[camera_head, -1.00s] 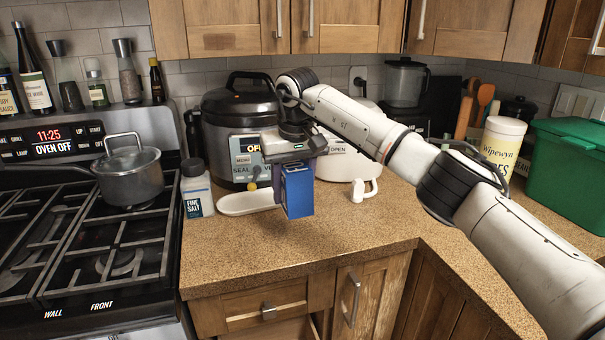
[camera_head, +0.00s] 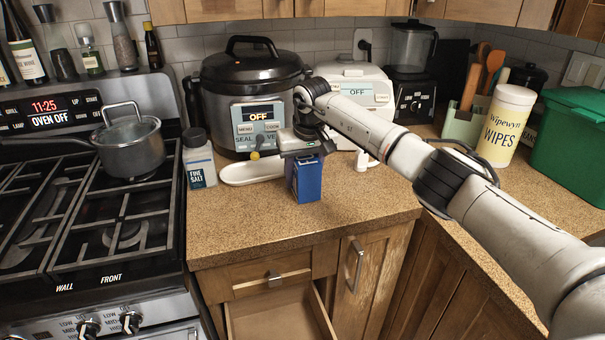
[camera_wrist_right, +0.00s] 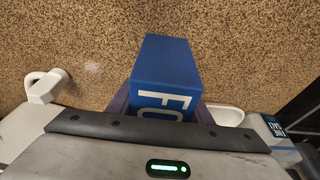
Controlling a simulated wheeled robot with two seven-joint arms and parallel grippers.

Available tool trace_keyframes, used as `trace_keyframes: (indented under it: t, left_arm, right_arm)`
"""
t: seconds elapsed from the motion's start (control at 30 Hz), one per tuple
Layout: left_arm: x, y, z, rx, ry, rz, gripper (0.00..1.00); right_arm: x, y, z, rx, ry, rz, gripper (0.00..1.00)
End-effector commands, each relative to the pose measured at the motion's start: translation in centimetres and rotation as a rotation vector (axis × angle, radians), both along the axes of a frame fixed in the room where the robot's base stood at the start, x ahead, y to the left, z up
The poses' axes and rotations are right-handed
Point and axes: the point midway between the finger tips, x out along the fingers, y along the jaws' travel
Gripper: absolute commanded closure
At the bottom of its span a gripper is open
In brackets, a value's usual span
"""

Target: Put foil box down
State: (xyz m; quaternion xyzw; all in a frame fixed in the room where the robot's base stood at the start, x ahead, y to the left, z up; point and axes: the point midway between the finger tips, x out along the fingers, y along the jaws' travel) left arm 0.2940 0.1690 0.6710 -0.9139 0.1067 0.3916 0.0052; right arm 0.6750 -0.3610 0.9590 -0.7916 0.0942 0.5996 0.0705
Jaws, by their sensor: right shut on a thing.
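The blue foil box (camera_head: 309,182) is upright at the counter, in front of the pressure cooker. My right gripper (camera_head: 303,160) is shut on its upper part from above. The box's lower end is at or very near the countertop (camera_head: 360,205); I cannot tell for sure whether it touches. In the right wrist view the foil box (camera_wrist_right: 166,62) sticks out from between the fingers of my right gripper (camera_wrist_right: 160,105), with white letters partly hidden by the gripper. My left gripper is not in view.
A white spoon rest (camera_head: 250,171) lies just left of the box, with a salt bottle (camera_head: 198,160) beyond it. The pressure cooker (camera_head: 250,95) and a white appliance (camera_head: 352,85) stand behind. An open drawer (camera_head: 278,312) is below the counter edge.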

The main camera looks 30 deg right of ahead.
Motion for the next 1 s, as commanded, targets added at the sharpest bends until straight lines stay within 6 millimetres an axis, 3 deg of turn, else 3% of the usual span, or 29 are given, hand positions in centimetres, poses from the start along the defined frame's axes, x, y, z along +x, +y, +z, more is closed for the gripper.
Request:
trace_keyframes:
  t: [0.33, 0.37, 0.47, 0.77, 1.0]
  left_arm:
    - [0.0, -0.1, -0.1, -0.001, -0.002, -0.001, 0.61]
    - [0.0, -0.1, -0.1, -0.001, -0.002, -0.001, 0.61]
    - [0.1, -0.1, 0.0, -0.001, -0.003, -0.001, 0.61]
    - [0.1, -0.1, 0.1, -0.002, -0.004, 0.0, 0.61]
    - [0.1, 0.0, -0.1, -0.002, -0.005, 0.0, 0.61]
  right_arm:
    - [0.1, 0.0, -0.3, 0.001, -0.003, 0.001, 0.86]
    - [0.1, 0.0, -0.4, 0.0, -0.002, 0.0, 0.53]
    - [0.1, 0.0, -0.3, 0.0, -0.002, 0.0, 0.36]
    - [0.1, 0.0, -0.2, 0.0, -0.002, 0.0, 0.36]
    - [-0.5, 0.1, 2.6, 0.0, -0.008, 0.002, 0.36]
